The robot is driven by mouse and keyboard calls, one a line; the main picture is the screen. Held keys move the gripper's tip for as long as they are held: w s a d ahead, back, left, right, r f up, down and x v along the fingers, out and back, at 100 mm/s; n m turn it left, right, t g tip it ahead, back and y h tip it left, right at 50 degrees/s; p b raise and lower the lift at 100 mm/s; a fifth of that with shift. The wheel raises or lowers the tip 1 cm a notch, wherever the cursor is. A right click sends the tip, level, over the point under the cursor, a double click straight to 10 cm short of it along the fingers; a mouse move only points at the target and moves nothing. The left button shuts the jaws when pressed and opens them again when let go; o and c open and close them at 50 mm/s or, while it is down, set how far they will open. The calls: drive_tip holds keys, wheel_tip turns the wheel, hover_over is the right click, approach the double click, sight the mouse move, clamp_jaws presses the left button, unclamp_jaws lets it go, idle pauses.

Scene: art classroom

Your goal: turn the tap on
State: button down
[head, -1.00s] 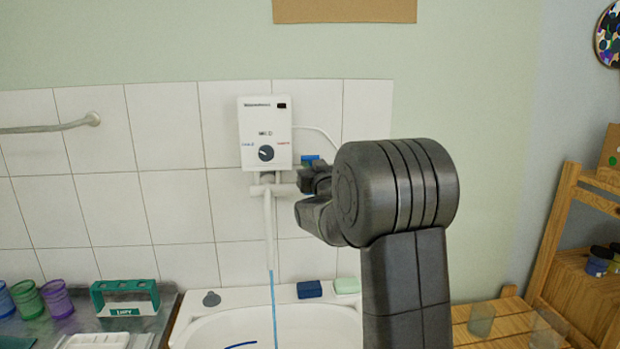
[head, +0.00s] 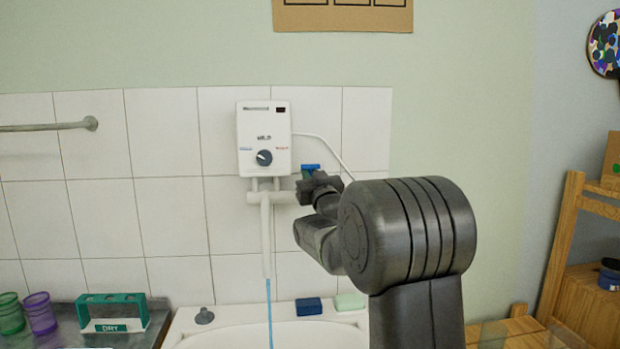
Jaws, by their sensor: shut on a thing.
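A white water heater (head: 264,126) with a dark round dial hangs on the tiled wall in the head view. The tap (head: 266,215) is white, with a long spout pointing down below the heater. A thin blue stream of water (head: 269,312) runs from the spout's end toward the sink. A small blue tap handle (head: 310,168) sits at the right end of the tap. My gripper (head: 309,186) is at this handle and shut on it. The gripper and arm hide the handle's lower part and the fingertips are hard to make out.
The white sink (head: 230,337) is below, with a dark blue block (head: 308,306), a pale green block (head: 350,301) and a grey plug (head: 204,316) on its rim. A green holder (head: 112,313) and cups stand left. Wooden shelving (head: 585,290) is at right.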

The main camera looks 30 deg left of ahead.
drive_tip(key=c, duration=1.6)
unclamp_jaws()
drive_tip(key=b+v, duration=0.3)
drive_tip(key=v, duration=1)
drive_tip(key=shift+s+d, duration=0.2)
drive_tip(key=shift+d, duration=0.1)
drive_tip(key=shift+a+f, duration=0.1)
drive_tip(key=p+x, duration=0.3)
drive_tip(key=x, duration=1.1)
